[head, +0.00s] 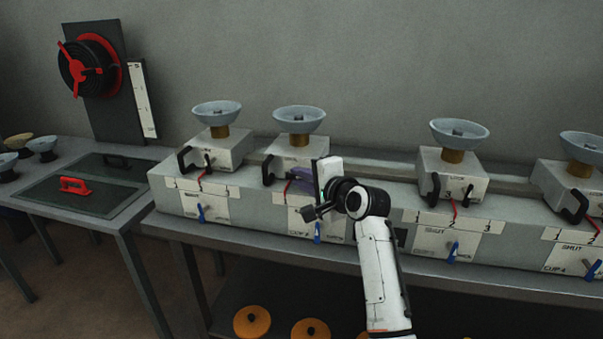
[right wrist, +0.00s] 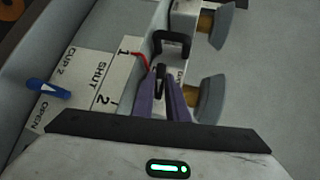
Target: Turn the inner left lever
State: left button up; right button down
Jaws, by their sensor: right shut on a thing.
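The second station from the left is labelled CUP 2 in the right wrist view. It carries a large black handle (head: 268,169), which also shows in the right wrist view (right wrist: 173,43). A small black lever (right wrist: 160,74) sits beside that handle, with a red pointer (right wrist: 140,58) near the mark 1. My right gripper (right wrist: 160,82) is shut on the small black lever with its purple fingers. In the head view my right gripper (head: 292,175) reaches the station from the right and hides the lever. My left gripper is not in view.
Blue levers (head: 317,232) hang on the front panels; one also shows in the right wrist view (right wrist: 47,90). Grey-blue bowls (head: 299,119) stand on top of the stations. A side table (head: 75,212) with a red handle (head: 75,185) stands at left. Orange discs (head: 252,321) lie below.

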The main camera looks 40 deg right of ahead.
jog(key=n+g, duration=0.1)
jog(key=g+h, duration=0.1)
jog(key=shift+w+a+r+n+g+p, duration=0.1)
jog(key=shift+w+r+n+g+p, duration=0.05)
jog(key=shift+r+n+g+p, duration=0.2)
jog(key=n+g, duration=0.1)
jog(key=n+g+h, duration=0.1)
jog(key=g, duration=0.1)
jog(key=shift+w+a+r+h, duration=0.2)
jog(key=shift+h, duration=0.1)
jog(key=g, duration=0.1)
jog(key=n+g+h, duration=0.2)
jog(key=shift+w+a+r, duration=0.1)
jog(key=shift+w+a, duration=0.15)
jog(key=shift+w+a+n+g+h, duration=0.15)
jog(key=shift+n+g+h, duration=0.5)
jog(key=shift+g+h, duration=0.25)
jog(key=c, duration=1.7)
grip_release()
jog(key=shift+c, duration=0.2)
